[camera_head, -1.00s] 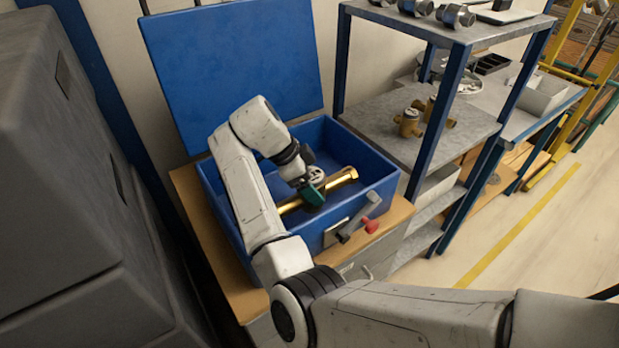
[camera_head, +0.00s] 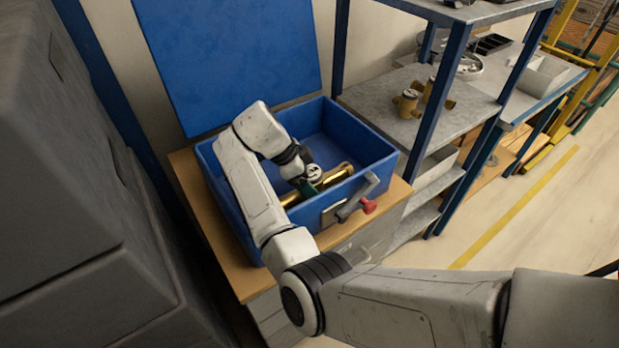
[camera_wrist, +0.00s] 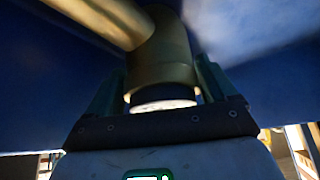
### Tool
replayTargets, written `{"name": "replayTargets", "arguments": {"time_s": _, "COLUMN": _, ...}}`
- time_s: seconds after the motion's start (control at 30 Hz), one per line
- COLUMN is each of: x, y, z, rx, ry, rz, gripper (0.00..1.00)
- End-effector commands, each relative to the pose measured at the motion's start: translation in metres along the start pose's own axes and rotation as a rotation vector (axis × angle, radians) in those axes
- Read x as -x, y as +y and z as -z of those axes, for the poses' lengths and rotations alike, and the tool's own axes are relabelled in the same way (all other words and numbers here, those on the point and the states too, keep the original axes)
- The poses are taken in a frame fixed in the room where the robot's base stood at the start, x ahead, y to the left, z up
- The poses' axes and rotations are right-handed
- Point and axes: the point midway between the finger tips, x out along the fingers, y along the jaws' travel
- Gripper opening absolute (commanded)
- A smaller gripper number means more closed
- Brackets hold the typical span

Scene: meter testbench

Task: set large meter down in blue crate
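The large meter, a brass body with long pipe ends (camera_head: 335,176), is inside the open blue crate (camera_head: 377,168), low between its walls. My gripper (camera_head: 308,187) is at the meter's middle, below the front wall's top edge. In the wrist view the meter's brass body (camera_wrist: 165,55) stands between the two green fingers of my gripper (camera_wrist: 160,88), which close on it from both sides. A pipe end runs to the upper left there. Whether the meter touches the crate floor is hidden.
The crate's raised blue lid (camera_head: 230,60) stands behind it. The crate rests on a wooden-topped cabinet (camera_head: 245,283). A metal shelf (camera_head: 385,120) with smaller brass meters (camera_head: 407,103) stands close on the right.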

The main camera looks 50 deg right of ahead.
Motion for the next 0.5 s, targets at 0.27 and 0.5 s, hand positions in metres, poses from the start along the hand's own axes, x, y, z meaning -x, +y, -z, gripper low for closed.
{"name": "replayTargets", "arguments": {"time_s": 0.27, "x": 0.0002, "y": 0.0001, "z": 0.0002, "rx": 0.000, "ry": 0.000, "rz": -0.001, "gripper": 1.00}}
{"name": "replayTargets", "arguments": {"time_s": 0.5, "x": 0.0079, "y": -0.0005, "z": 0.0004, "rx": 0.000, "ry": -0.001, "rz": 0.001, "gripper": 1.00}}
